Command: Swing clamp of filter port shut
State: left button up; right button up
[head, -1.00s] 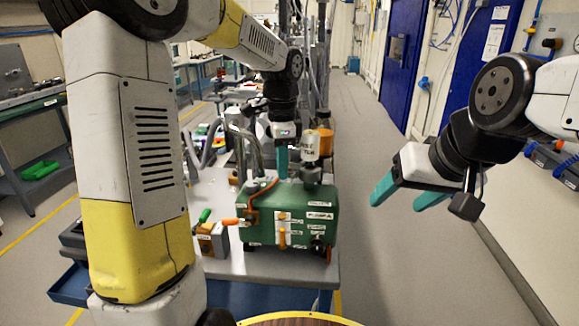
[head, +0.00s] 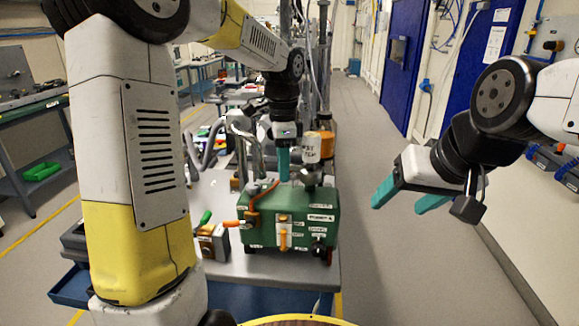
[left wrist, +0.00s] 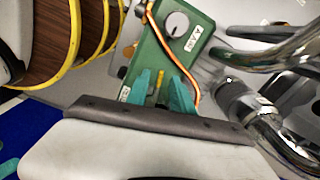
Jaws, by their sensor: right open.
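A green box-shaped unit (head: 320,228) stands on the bench with white labels on its front. An orange lever (head: 284,241) hangs on its front, and an orange-tipped handle (head: 232,223) sticks out at its left. A labelled bottle (head: 311,150) stands behind the unit's top. Which part is the filter port clamp I cannot tell. My left gripper (head: 283,174) points down at the unit's top. In the left wrist view its teal fingers (left wrist: 160,92) are apart, with a yellow piece (left wrist: 161,80) showing between them; I see no grip on it. My right gripper (head: 411,198) is open and empty over the aisle.
Bent metal pipes (head: 250,150) stand close behind the unit on the left. A small block with a green handle (head: 205,218) sits left of it. An orange cable (left wrist: 165,48) crosses the unit's top near my left fingers. The aisle floor (head: 400,270) at right is clear.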

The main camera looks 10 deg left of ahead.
pick_arm(q)
notch_tip(320, 180, up, 8)
jog(key=shift+f, duration=0.25)
